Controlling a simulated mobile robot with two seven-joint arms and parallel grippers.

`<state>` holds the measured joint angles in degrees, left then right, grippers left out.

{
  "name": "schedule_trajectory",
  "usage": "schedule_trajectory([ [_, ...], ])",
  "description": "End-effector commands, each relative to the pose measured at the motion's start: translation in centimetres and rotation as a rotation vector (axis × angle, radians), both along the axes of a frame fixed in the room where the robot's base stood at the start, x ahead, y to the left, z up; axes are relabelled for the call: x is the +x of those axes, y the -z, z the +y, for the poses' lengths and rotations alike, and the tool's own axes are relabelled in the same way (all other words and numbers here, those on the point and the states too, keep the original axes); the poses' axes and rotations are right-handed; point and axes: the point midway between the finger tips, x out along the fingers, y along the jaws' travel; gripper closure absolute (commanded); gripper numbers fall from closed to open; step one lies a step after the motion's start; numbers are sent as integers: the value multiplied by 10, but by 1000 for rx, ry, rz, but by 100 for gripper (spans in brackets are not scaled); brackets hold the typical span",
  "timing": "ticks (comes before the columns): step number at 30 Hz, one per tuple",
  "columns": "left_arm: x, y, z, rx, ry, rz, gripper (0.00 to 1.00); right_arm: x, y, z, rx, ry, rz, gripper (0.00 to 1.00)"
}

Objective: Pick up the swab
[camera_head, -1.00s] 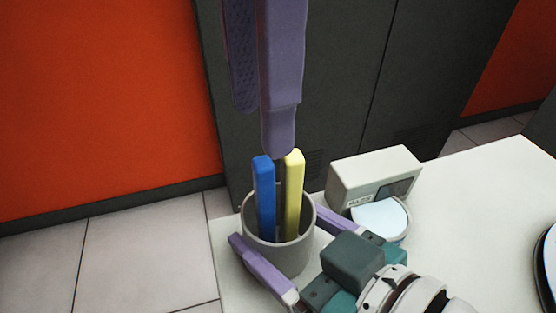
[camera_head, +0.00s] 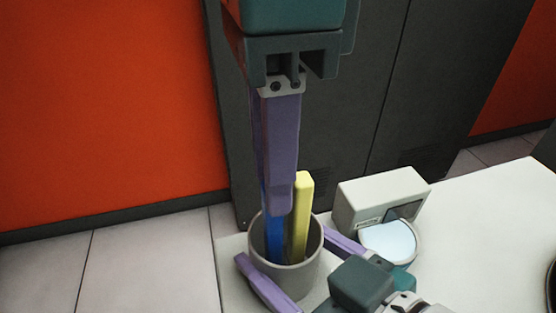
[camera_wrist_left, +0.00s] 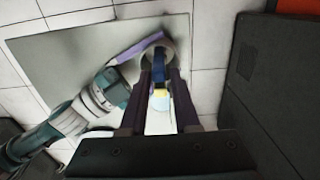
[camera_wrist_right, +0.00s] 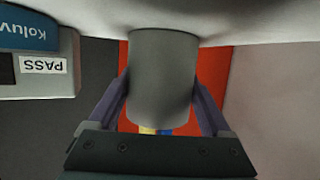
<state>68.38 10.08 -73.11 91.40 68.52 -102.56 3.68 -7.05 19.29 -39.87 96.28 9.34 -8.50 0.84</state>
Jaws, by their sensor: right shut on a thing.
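A grey cup (camera_head: 290,276) stands at the table's left end and holds a blue stick (camera_head: 272,236) and a yellow stick (camera_head: 302,215), both upright. I cannot tell which one is the swab. My left gripper (camera_head: 277,208) points down into the cup from above; its near finger hides much of the blue stick. In the left wrist view its fingers are apart, with the blue stick (camera_wrist_left: 158,66) between them; contact is not clear. My right gripper (camera_wrist_right: 160,82) is shut around the cup, one finger on each side, and the cup (camera_wrist_right: 160,60) also fills the right wrist view's middle.
A dark cabinet (camera_head: 390,110) and an orange wall (camera_head: 110,100) stand behind.

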Motion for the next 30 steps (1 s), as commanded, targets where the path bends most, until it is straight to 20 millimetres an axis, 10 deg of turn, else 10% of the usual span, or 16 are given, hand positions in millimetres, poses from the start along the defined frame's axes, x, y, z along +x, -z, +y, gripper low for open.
schedule_trajectory([
  [18,-2,82,0,0,-2,2,70,0,0,0,-1,0,1,90],
  [30,-2,88,0,0,-1,0,81,0,0,0,-1,0,1,90],
])
